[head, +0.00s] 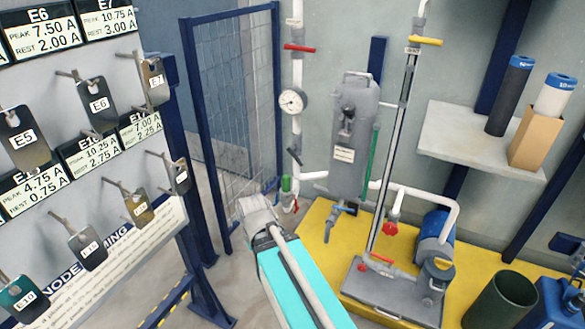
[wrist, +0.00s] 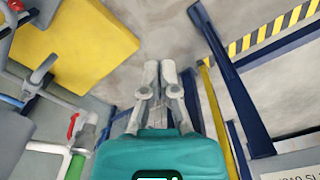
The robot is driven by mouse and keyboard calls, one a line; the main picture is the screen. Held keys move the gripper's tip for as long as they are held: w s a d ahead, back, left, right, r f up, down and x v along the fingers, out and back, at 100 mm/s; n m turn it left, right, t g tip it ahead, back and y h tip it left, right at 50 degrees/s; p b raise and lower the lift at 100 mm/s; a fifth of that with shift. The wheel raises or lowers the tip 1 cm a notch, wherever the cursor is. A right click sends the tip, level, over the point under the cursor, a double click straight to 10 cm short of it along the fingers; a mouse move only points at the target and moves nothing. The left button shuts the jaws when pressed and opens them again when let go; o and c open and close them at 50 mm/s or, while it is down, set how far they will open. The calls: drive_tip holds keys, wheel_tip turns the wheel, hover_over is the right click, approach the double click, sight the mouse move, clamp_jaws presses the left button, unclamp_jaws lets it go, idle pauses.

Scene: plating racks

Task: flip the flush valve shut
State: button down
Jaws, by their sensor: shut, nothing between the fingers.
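I see several valves on the pipework, and no label that I can read names the flush valve.
A rack board (head: 130,205) with hanging tags stands at left. A mesh panel (head: 236,110) is behind my gripper. A yellow platform (head: 318,245) carries the grey housing (head: 353,135) and a blue pump (head: 434,238). A dark green bin (head: 500,302) is front right. Bare floor shows left of my arm.

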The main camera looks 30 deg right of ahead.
drive_tip(key=w+d+n+t+h+b, duration=0.1)
drive_tip(key=w+d+n+t+h, duration=0.1)
drive_tip(key=w+d+h, duration=0.3)
drive_tip(key=n+t+h+b, duration=0.55)
drive_tip(key=n+t, duration=0.35)
drive_tip(key=n, duration=0.8)
approach(295, 157)
drive_tip(key=shift+h, duration=0.45)
drive_tip(key=shift+s+a+f+p, duration=0.1)
drive_tip(key=shift+s+a+f, duration=0.2)
drive_tip(key=shift+f, duration=0.25)
drive_tip(key=shift+s+a+f+p, duration=0.1)
drive_tip(key=shift+s+a+f, duration=0.2)
drive_tip(key=shift+f, duration=0.25)
drive_tip(key=shift+s+a+f+p, duration=0.1)
drive_tip(key=shift+s+a+f, duration=0.15)
drive_tip(key=shift+f, duration=0.35)
drive_tip(key=shift+w+m, duration=0.15)
drive_tip(key=shift+m, duration=0.15)
drive_tip(key=b+x, duration=0.1)
drive_tip(key=x, duration=0.8)
drive_tip(key=shift+w+d, duration=0.25)
drive_tip(key=shift+d, duration=0.05)
